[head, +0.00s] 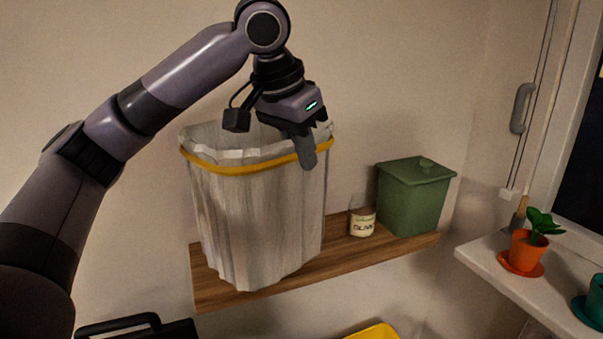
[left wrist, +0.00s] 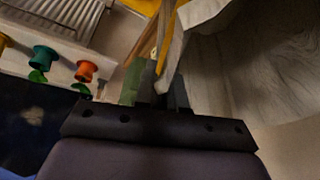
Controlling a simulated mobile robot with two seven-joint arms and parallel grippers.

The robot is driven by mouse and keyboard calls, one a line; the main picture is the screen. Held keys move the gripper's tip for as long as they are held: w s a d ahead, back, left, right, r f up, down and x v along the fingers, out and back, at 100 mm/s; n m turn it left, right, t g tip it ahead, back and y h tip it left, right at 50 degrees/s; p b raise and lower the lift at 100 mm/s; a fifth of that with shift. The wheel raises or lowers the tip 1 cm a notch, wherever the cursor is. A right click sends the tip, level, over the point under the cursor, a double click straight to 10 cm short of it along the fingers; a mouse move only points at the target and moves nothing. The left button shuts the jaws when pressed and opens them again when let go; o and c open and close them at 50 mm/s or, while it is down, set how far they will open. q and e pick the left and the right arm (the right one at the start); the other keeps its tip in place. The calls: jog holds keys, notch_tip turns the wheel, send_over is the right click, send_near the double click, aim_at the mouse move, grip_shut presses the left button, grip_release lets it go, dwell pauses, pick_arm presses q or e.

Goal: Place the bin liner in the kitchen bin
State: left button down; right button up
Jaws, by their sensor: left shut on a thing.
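The bin liner (head: 258,222) is a tall, pale, pleated bag with a yellow band around its open top. It is upright in front of or on the wooden shelf; I cannot tell whether its base touches. My left gripper (head: 305,148) points down and is shut on the liner's rim at its right side. In the left wrist view, the fingers (left wrist: 165,92) pinch the rim beside the yellow band, and the liner's inside (left wrist: 265,65) fills the right. I cannot make out a kitchen bin for certain. My right gripper is not in view.
The wooden shelf (head: 215,288) also carries a labelled jar (head: 362,221) and a green lidded box (head: 414,200). A sill (head: 520,287) at the right holds an orange plant pot (head: 527,250). A black handled object (head: 140,327) and a yellow object (head: 374,332) show at the bottom edge.

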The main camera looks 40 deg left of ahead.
aim_at(302, 192)
pick_arm(q)
jog(key=shift+f, duration=1.85)
jog(key=c, duration=1.7)
grip_release()
jog(key=shift+f, duration=0.15)
jog(key=o, duration=0.5)
